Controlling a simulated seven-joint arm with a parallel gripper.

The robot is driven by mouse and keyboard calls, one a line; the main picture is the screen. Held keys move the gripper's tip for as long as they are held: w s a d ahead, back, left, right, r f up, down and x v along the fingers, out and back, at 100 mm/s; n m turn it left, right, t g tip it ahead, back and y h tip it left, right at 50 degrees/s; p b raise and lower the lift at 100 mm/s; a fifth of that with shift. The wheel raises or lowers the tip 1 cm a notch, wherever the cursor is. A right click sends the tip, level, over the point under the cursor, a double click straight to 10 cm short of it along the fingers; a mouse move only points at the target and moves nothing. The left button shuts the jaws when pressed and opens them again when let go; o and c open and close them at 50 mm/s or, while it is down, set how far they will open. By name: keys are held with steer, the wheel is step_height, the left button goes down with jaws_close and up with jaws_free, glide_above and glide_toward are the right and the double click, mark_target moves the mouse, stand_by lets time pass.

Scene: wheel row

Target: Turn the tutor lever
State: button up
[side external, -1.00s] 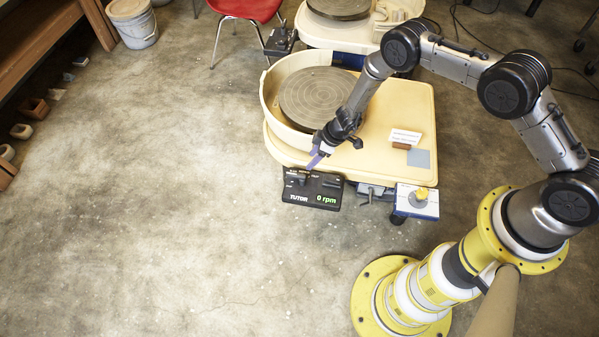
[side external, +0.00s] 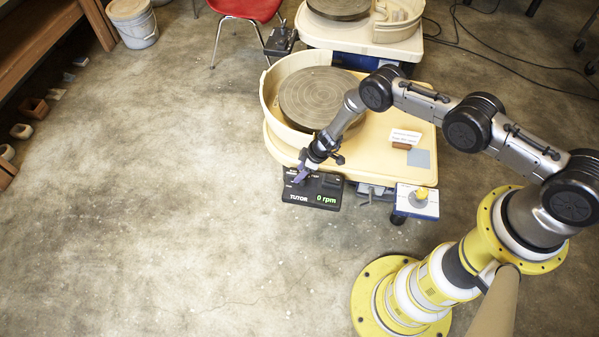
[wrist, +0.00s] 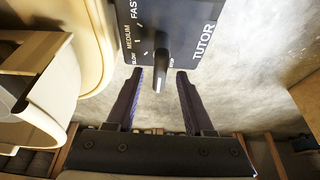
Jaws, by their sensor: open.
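The tutor box (side external: 312,190) is a black control box on the front edge of the wheel table, and its display reads 0 rpm. My gripper (wrist: 160,76) is open, with one purple finger on each side of the lever's tip, apparently with gaps. In the side view, my gripper (side external: 299,174) is over the box's left part and hides the lever.
The cream wheel table (side external: 385,110) with its round wheel head (side external: 318,98) and splash pan stands behind the box. A second wheel and a red chair (side external: 245,8) are farther back.

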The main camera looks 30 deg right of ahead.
steer(key=shift+w+a+f, duration=0.1)
steer(key=shift+a+f, duration=0.05)
steer(key=shift+f, duration=0.3)
jaws_close()
